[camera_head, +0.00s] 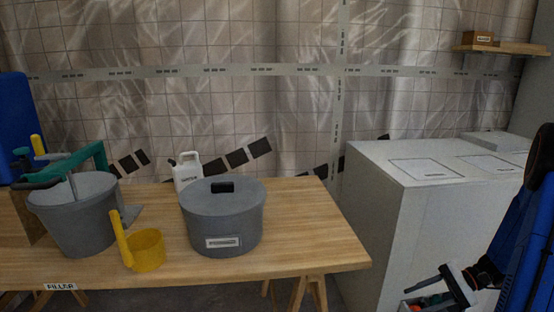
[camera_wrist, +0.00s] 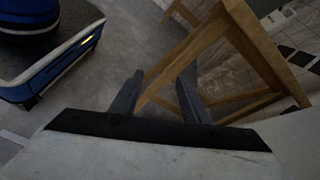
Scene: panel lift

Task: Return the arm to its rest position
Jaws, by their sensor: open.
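My gripper (camera_head: 440,286) is at the lower right of the head view, in front of the white block. Its two fingers are apart with nothing seen between them. In the wrist view my gripper (camera_wrist: 160,98) also shows its two dark fingers spread, with floor and the wooden trestle legs (camera_wrist: 245,50) beyond them. My blue arm hangs down along the right edge of the head view.
A wooden table (camera_head: 310,235) holds a grey bucket (camera_head: 75,225), a lidded grey pot (camera_head: 222,222), a yellow scoop (camera_head: 145,250) and a white jug (camera_head: 187,172). A large white block (camera_head: 385,215) stands right of it. A wall shelf (camera_head: 505,48) holds a small box (camera_head: 478,38).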

